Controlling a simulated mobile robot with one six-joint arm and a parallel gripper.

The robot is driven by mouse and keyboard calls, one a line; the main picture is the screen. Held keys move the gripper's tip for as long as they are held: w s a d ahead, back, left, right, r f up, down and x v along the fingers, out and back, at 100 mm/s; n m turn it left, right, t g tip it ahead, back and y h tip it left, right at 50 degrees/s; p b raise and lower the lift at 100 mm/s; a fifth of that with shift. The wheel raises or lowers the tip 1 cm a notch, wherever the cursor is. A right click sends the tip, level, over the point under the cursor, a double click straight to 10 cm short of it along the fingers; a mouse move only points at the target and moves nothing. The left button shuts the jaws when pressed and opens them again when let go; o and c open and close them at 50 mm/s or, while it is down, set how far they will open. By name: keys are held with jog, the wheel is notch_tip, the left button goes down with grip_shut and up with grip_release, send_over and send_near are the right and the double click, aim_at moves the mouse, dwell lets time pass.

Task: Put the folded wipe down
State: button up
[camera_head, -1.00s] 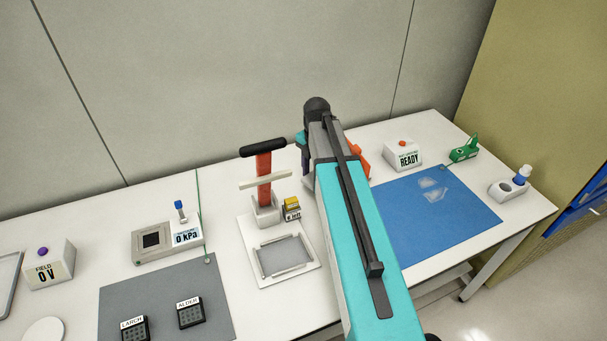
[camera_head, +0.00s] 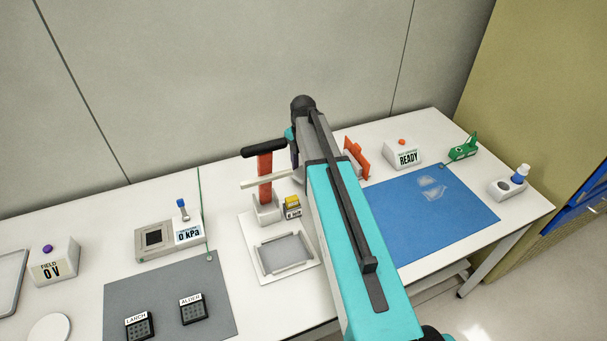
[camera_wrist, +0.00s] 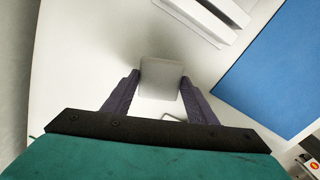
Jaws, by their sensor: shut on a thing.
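The folded wipe (camera_wrist: 161,72) is a pale grey, rounded square pad in the wrist view. My gripper (camera_wrist: 160,84) is shut on it, with one purple finger on each side. The wipe is over the white tabletop (camera_wrist: 90,45), and I cannot tell whether it touches it.
A red-posted press (camera_head: 265,182) and a framed plate (camera_head: 285,254) are close on the left.

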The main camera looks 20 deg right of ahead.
aim_at(303, 173)
jog(key=shift+f+p, duration=0.5)
jog(key=shift+f, duration=0.9)
jog(key=shift+f, duration=0.15)
jog(key=o, duration=1.1)
jog(key=shift+r, duration=0.25)
notch_tip(303, 173, up, 11)
jog(key=b, duration=0.3)
jog(key=shift+f, duration=0.2)
jog(key=shift+r, duration=0.65)
jog(key=shift+s, duration=0.1)
